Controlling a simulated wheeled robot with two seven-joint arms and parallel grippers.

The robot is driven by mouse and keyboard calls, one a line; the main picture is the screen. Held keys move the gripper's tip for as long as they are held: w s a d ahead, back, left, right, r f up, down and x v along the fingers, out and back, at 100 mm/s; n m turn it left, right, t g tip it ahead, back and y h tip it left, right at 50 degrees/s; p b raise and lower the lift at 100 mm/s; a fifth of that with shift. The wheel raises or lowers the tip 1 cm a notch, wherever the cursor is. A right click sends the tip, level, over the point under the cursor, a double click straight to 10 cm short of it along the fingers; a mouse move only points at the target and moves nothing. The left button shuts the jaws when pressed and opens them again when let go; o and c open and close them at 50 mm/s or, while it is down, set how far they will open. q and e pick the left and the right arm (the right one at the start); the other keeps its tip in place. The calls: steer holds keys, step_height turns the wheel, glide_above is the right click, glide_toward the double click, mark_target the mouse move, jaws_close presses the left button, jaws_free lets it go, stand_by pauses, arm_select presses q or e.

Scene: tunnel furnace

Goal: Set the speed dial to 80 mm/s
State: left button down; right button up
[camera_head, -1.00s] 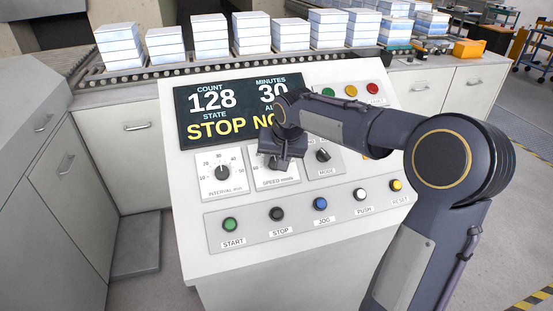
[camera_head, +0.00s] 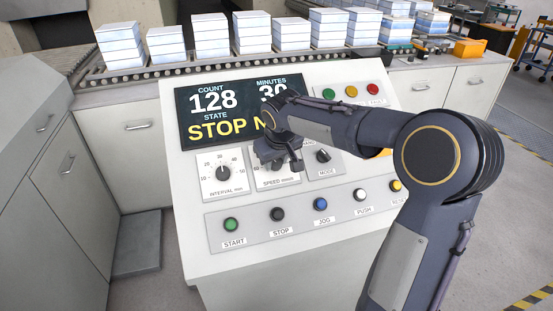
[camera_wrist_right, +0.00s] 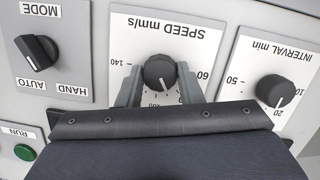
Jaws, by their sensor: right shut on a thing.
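The speed dial is a round black knob (camera_wrist_right: 159,72) on a white plate labelled SPEED mm/s (camera_wrist_right: 165,30), upside down in the right wrist view. Marks 140 and 60 show on its left and right there; the numbers nearest my gripper are partly hidden. My right gripper (camera_wrist_right: 159,88) has one finger on each side of the knob and is shut on it. A pale pointer mark shows on the knob's gripper-side edge, but its exact reading is unclear. In the head view my right gripper (camera_head: 276,153) covers most of the speed plate (camera_head: 285,181). My left gripper is out of view.
The interval dial (camera_head: 222,174) and mode switch (camera_head: 323,156) flank the speed dial closely. A row of coloured buttons (camera_head: 320,204) lies below. The display (camera_head: 212,127) above reads 128 and part of STOP. Stacked white packs (camera_head: 211,36) stand on the conveyor behind.

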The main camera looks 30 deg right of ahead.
steer(key=shift+n+h, duration=0.3)
steer(key=shift+n, duration=0.8)
steer(key=o, duration=1)
steer(key=v, duration=0.8)
